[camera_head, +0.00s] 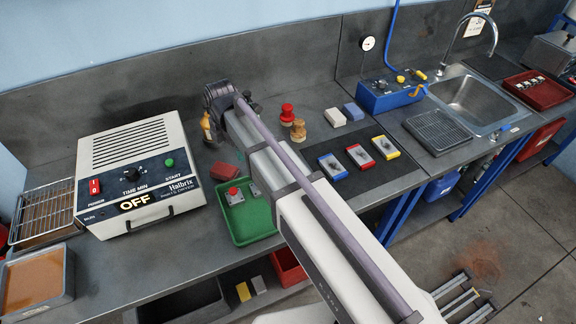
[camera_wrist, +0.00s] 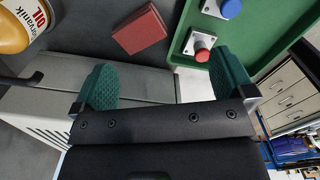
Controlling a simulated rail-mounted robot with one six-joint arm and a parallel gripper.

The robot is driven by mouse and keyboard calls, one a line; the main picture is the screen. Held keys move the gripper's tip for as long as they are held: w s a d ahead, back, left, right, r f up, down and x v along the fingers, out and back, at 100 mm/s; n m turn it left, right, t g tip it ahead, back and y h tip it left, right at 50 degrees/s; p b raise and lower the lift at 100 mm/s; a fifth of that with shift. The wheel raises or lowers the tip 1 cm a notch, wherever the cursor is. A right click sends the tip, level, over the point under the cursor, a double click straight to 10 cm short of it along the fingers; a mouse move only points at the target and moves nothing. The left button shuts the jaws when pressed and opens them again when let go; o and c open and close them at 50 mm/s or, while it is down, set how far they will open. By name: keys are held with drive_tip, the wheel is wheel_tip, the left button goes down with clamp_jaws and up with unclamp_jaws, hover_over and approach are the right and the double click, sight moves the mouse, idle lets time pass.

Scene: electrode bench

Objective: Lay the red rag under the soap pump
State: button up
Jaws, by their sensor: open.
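A small red folded-looking piece, which may be the red rag (camera_head: 225,171), lies on the grey bench between the white machine and the green tray. It also shows at the top of the wrist view (camera_wrist: 139,28), apart from my fingers. An amber bottle with a white label (camera_wrist: 27,22) is in the wrist view's top left corner. It is partly visible beside my wrist in the head view (camera_head: 207,126). It may be the soap pump, but its top is out of sight. My gripper (camera_wrist: 166,84) is open and empty, with its green pads wide apart. My arm hides it in the head view.
The green tray (camera_head: 262,235) holds a red-button box (camera_head: 235,195); a blue button (camera_wrist: 231,8) also shows there. The white machine (camera_head: 130,150) stands left. Red and wooden stamps (camera_head: 287,113) stand behind my arm. Bare bench lies around the red piece.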

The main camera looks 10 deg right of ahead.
drive_tip(key=s+d+m, duration=1.7)
drive_tip(key=d+m, duration=0.2)
drive_tip(key=m, duration=0.6)
drive_tip(key=shift+s, duration=0.1)
drive_tip(key=shift+c, duration=0.3)
drive_tip(key=c, duration=0.5)
